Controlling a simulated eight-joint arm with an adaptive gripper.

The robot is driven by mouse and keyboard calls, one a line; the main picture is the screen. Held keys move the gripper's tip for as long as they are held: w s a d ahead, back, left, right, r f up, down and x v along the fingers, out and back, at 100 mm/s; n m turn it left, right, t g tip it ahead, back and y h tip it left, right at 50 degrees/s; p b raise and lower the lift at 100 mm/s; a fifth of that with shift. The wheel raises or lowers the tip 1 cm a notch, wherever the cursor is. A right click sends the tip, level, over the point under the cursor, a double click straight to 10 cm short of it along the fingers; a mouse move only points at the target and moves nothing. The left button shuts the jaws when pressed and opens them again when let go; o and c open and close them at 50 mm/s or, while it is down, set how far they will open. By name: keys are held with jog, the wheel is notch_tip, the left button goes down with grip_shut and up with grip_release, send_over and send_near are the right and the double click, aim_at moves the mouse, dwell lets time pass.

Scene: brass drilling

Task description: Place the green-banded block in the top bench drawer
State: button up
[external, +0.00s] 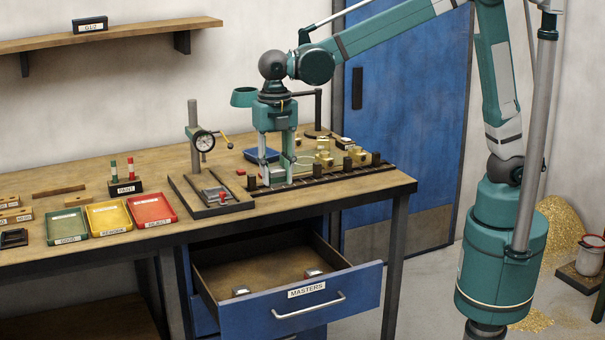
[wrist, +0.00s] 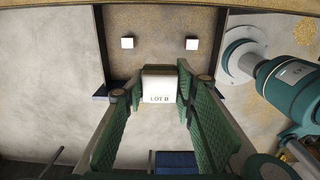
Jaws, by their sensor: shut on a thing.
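My gripper (external: 277,182) hangs fingers down, seen in front of the dark rail in the external view. The top bench drawer (external: 345,301), blue and labelled MASTERS, stands pulled open below the bench top. Its brown floor also shows in the wrist view (wrist: 160,55), beyond the held block. Two small pale-topped blocks lie inside, left (external: 240,292) and right (external: 313,273), with bare floor between them.
The bench top (external: 225,232) edge overhangs the drawer's back. A dial gauge stand (external: 193,140) is left of my gripper. Green, yellow and red trays (external: 152,210) sit further left. Several brass blocks (external: 325,158) stand behind the dark rail (external: 335,178).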

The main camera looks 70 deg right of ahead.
send_over(278, 283)
jog(key=s+a, duration=0.2)
jog(key=a, duration=0.3)
notch_tip(278, 283, down, 26)
jog(key=shift+r, duration=0.15)
jog(key=shift+f+b, duration=0.8)
jog(key=shift+f, duration=2.3)
jog(key=shift+f, duration=0.1)
jog(key=shift+f+b, duration=0.5)
jog(key=shift+f, duration=1.25)
jog(key=shift+f, duration=0.2)
jog(key=o, duration=1.2)
jog(key=shift+o, duration=0.2)
